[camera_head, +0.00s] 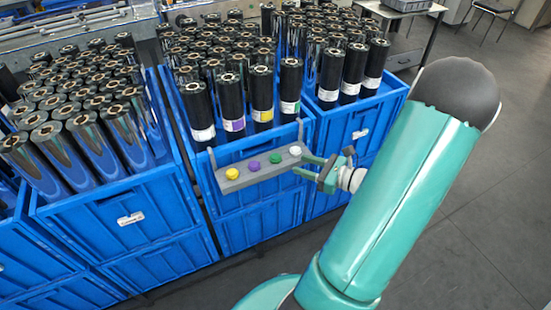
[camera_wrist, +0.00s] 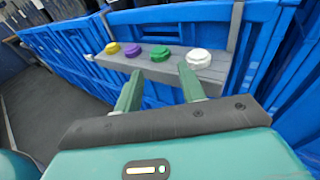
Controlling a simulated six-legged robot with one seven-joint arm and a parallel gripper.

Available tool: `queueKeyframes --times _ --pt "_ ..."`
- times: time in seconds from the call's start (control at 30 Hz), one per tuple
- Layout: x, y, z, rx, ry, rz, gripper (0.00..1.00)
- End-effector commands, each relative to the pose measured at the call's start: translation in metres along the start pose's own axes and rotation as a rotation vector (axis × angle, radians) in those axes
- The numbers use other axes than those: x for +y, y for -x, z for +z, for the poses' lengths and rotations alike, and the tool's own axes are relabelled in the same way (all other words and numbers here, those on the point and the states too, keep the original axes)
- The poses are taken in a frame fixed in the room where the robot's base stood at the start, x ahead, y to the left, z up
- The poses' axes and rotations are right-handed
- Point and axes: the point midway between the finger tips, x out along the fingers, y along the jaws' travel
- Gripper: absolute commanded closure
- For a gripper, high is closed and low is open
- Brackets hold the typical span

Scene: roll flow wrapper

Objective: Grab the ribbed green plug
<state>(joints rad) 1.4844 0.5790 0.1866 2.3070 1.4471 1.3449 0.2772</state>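The green plug (camera_head: 275,158) sits in a grey holder bar (camera_head: 241,183) hung on the front of a blue crate, between a purple plug (camera_head: 254,166) and a white plug (camera_head: 295,151). It also shows in the wrist view (camera_wrist: 160,53). Its ribs are too small to make out in the head view. My gripper (camera_head: 312,166) is open and empty, just right of the bar's white end. In the wrist view its two green fingers (camera_wrist: 162,88) point toward the bar, apart from the plugs, with the green plug roughly ahead between them.
A yellow plug (camera_head: 232,174) is at the bar's left end. Blue crates (camera_head: 125,217) full of black rolls (camera_head: 198,115) stand side by side behind and beside the bar. Grey floor (camera_head: 470,230) is free at the right.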

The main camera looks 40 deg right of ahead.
Motion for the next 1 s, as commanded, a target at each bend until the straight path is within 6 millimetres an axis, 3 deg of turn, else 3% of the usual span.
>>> queueKeyframes --times 0.1,0.37,0.63,0.93,1.0 --pt "0.0 -0.022 0.0 0.0 0.0 0.004 0.6" --pt "0.0 -0.043 0.0 0.0 0.0 0.002 0.6" --pt "0.002 -0.082 0.0 0.0 0.001 0.004 0.6" --pt "0.001 -0.088 0.0 0.002 0.001 0.001 0.6" --pt "0.001 -0.088 0.0 0.002 0.001 0.001 0.74"
